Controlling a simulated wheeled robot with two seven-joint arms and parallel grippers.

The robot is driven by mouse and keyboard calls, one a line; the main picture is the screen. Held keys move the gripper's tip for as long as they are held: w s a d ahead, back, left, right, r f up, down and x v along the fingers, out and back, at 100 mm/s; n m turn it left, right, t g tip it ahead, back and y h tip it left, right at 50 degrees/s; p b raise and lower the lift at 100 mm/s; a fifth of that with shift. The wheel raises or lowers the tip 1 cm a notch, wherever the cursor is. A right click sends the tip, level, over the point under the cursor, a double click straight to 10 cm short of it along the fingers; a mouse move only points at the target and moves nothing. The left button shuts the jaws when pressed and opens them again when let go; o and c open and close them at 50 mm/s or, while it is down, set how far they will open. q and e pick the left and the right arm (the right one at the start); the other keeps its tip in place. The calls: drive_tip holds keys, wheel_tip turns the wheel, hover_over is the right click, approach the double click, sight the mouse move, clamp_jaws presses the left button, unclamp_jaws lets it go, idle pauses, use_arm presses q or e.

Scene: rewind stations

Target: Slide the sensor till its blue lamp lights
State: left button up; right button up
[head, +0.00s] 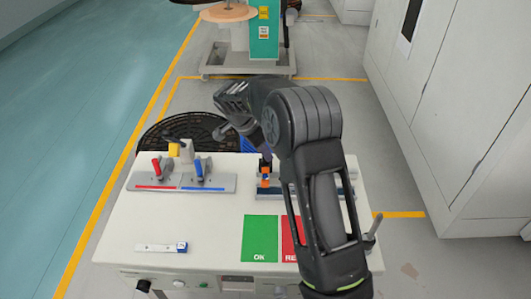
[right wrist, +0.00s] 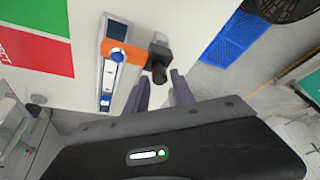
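The sensor is a small black block with a round barrel (right wrist: 159,58) on an orange bracket (right wrist: 124,50) in the right wrist view. The bracket crosses a grey rail (right wrist: 107,76) and has a round blue-topped knob (right wrist: 118,55). In the head view the orange bracket (head: 265,181) shows on the rail, partly hidden by my right arm. My right gripper (right wrist: 160,91) is open, its two fingers apart, with the barrel's end near the gap between them. I cannot tell whether they touch. I cannot make out a lit blue lamp. My left gripper is not in view.
The white bench top (head: 210,220) holds a plate with red and blue clamps (head: 182,181), a green OK card (head: 260,238), a red card (head: 291,240) and a small white device (head: 160,248). A black round grille (head: 170,130) lies behind.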

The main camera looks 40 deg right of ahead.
drive_tip(key=shift+x, duration=1.3)
clamp_jaws()
idle(0.5)
